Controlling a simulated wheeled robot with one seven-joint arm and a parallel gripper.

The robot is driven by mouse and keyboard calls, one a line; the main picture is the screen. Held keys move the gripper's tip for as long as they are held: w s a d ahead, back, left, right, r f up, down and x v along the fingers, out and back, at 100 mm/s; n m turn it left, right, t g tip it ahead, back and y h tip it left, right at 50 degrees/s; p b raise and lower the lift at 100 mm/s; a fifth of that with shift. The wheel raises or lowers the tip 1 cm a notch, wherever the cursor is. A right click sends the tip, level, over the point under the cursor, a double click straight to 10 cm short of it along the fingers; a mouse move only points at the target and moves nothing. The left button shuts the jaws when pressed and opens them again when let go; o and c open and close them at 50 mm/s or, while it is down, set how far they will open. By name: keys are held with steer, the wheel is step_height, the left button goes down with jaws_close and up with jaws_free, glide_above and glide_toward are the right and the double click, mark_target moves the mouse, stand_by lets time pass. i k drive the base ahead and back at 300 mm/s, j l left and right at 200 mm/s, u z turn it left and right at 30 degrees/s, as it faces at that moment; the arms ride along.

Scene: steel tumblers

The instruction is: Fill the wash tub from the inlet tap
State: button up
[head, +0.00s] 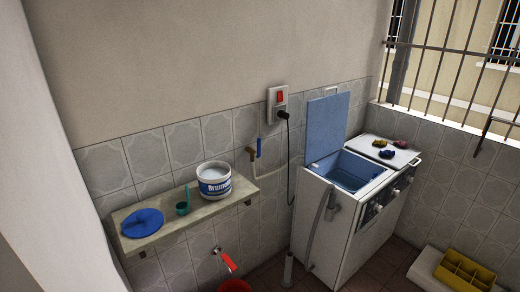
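The twin-tub washing machine (332,218) stands at the back wall, right of centre. Its blue lid (328,126) stands open, and the wash tub (348,172) below shows a blue inside. I cannot tell whether there is water in it. The inlet tap (252,154) is on the tiled wall left of the machine. Its blue lever (258,147) points upright. A pale hose (275,168) runs from near the tap towards the machine. My gripper is not in view.
A stone shelf (158,228) left of the tap holds a white tub (214,182), a green mug (182,208) and a blue lid. A red-handled tap (228,261) is above a red bucket (235,286). A grey hose (318,225) hangs before the machine. A yellow crate (464,273) sits lower right.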

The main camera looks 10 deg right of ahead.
mark_target(258, 155)
steer(key=i+l+u, duration=0.45)
steer(key=i+u, duration=0.15)
steer(key=i+l+u, duration=0.45)
steer(key=l+u, duration=0.2)
steer(key=i+l+u, duration=0.3)
steer(key=l+u, duration=0.3)
steer(key=l, duration=0.25)
steer(key=l+u, duration=0.3)
steer(key=l, duration=0.15)
